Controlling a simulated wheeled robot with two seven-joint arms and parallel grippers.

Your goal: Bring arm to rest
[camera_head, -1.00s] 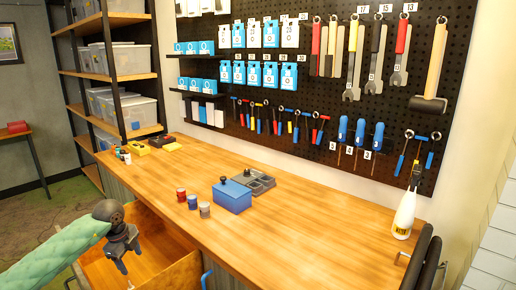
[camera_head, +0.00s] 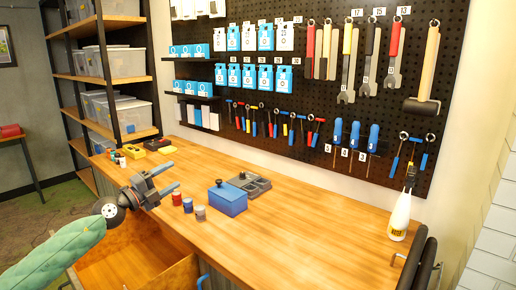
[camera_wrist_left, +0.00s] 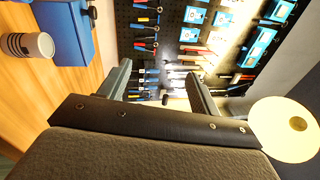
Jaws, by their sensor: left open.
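My left arm (camera_head: 62,250), with its green covering, comes in from the lower left of the head view. My left gripper (camera_head: 172,177) is raised above the open drawer and the front edge of the workbench, left of the small cans. Its two fingers are spread and point to the right, with nothing between them. In the left wrist view, the left gripper (camera_wrist_left: 160,80) also shows its two fingers apart and empty, with the tool wall beyond. My right gripper is in neither view.
The wooden workbench (camera_head: 310,225) holds several small cans (camera_head: 187,205), a blue box (camera_head: 228,198), a grey tray (camera_head: 249,183) and a white bottle (camera_head: 400,216). A wooden drawer (camera_head: 165,275) stands open below.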

